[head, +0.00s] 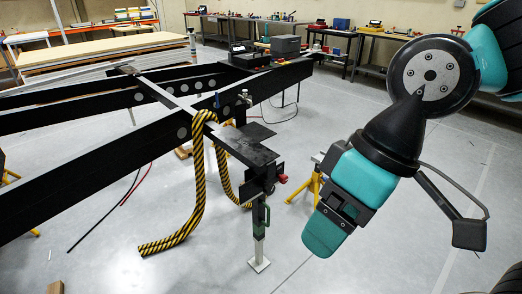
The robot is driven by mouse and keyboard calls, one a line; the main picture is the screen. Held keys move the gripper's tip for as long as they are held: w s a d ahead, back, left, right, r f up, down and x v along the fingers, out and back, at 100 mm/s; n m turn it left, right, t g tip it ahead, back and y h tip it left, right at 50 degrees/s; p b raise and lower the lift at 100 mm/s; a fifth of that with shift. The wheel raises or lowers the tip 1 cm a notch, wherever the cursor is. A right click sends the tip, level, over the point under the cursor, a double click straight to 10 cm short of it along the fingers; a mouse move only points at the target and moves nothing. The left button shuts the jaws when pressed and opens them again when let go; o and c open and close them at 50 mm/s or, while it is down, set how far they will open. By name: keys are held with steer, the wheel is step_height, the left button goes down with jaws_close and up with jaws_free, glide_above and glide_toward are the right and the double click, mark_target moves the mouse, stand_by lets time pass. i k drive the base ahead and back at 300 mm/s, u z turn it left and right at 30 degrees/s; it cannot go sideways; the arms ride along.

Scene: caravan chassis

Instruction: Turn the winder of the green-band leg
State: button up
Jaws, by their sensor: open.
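The green-band leg (259,247) stands upright below the front of the black chassis, left of my gripper. Its green band (261,214) wraps the dark upper part, and a pale foot plate (259,265) rests on the floor.
The black chassis (85,172) runs along the left. A striped yellow-black hose (199,190) hangs over it to the floor. A yellow stand (315,184) is behind my gripper. Cables lie on the floor. Workbenches (340,35) line the back wall. The right floor is mostly clear.

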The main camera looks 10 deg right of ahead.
mark_target(269, 188)
steer(key=u, duration=0.1)
steer(key=k, duration=0.45)
steer(key=z, duration=0.9)
steer(key=i, duration=1.1)
steer(key=u, duration=0.25)
